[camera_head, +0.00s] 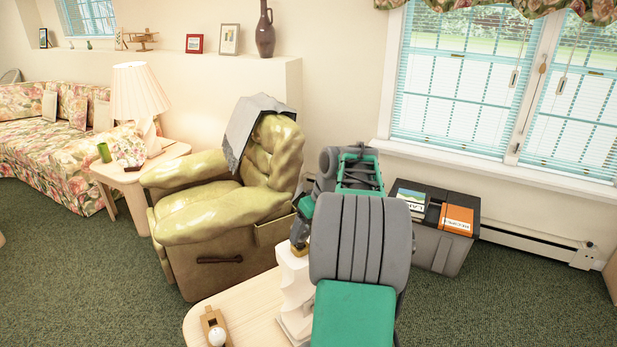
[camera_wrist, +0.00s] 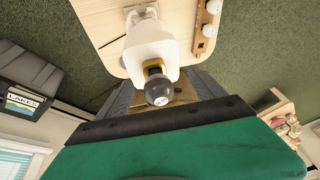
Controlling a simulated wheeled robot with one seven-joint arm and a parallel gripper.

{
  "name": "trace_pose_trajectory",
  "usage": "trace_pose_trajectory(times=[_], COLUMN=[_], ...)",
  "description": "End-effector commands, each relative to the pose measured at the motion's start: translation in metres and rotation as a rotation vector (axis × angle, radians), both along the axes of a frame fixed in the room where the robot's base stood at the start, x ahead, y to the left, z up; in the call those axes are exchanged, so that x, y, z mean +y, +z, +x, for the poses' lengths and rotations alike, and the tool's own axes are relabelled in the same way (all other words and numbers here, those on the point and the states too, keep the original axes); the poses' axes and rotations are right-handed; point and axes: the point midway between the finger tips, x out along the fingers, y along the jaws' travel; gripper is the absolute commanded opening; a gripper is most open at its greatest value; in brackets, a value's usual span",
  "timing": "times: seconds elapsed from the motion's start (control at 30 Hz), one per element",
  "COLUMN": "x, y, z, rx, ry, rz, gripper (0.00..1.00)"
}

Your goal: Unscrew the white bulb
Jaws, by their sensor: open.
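A white lamp base (camera_wrist: 152,42) with a brass-coloured socket (camera_wrist: 153,69) stands on the light wooden table (camera_wrist: 110,30). A rounded bulb (camera_wrist: 158,91) sits at the socket; it looks dark grey here, not white. The lamp base also shows in the head view (camera_head: 295,288), partly behind my arm. My gripper (camera_wrist: 162,98) is open, its grey fingers on either side of the bulb in the wrist view; whether they touch it I cannot tell.
An olive recliner (camera_head: 215,215) stands behind the table, with a grey cloth (camera_head: 250,125) over its back. A dark grey box (camera_head: 440,245) with magazines stands under the window at right. A side table (camera_head: 125,172) carries a lamp (camera_head: 138,95). Carpet is open at the right.

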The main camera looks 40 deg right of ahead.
Motion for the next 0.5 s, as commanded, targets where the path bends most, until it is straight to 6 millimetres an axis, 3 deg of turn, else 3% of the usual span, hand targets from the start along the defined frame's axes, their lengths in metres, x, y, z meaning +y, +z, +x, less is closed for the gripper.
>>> trace_pose_trajectory(times=[0.1, 0.2, 0.5], x=[-0.015, -0.017, -0.014], y=[0.028, 0.033, -0.012], z=[0.018, 0.024, 0.042], rx=[-0.058, -0.074, -0.073], ry=[0.146, 0.196, 0.197], rz=[-0.066, -0.088, -0.088], gripper=[0.79, 0.79, 0.79])
